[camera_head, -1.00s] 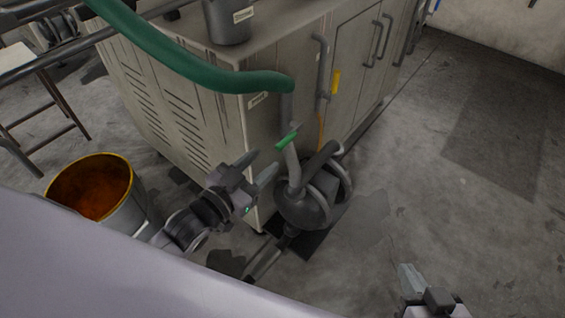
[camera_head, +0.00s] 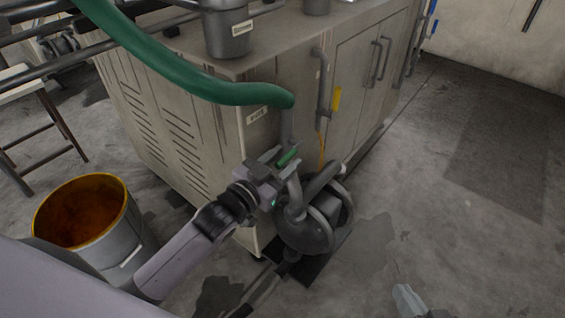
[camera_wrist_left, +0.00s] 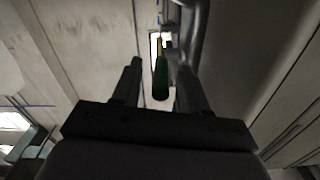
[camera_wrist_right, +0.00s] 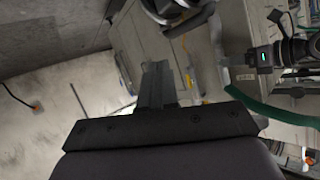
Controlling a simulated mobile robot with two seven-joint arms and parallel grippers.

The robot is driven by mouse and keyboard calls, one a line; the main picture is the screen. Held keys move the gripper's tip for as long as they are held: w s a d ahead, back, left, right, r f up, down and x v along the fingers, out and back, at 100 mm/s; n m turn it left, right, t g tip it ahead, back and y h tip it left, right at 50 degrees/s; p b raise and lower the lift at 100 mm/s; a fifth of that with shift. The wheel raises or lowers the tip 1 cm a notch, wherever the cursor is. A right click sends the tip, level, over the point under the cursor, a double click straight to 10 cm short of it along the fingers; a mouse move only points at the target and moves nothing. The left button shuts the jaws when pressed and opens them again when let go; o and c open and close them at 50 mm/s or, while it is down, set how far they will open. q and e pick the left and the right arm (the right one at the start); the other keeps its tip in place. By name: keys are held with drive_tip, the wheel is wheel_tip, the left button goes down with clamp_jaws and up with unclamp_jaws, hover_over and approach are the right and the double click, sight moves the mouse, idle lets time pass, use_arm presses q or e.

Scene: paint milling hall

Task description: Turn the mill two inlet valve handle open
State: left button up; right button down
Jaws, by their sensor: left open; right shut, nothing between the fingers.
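The green valve handle (camera_head: 289,156) sits on the grey pipe above the pump, beside the cabinet corner. My left gripper (camera_head: 284,163) is open at the handle. In the left wrist view the handle (camera_wrist_left: 161,80) lies between the two spread fingers (camera_wrist_left: 160,68), with a gap visible on its left side; contact on the right is unclear. My right gripper (camera_head: 408,299) shows only as a fingertip at the bottom edge of the head view. In the right wrist view its fingers (camera_wrist_right: 158,84) are together and empty, away from the valve.
A green hose (camera_head: 190,80) joins the pipe above the handle. The grey pump (camera_head: 305,232) stands below it on a dark floor plate. The beige cabinet (camera_head: 255,150) is close behind. A bucket (camera_head: 120,240) of orange-brown material stands at left. Floor at right is clear.

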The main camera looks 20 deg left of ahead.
use_arm(q)
clamp_jaws()
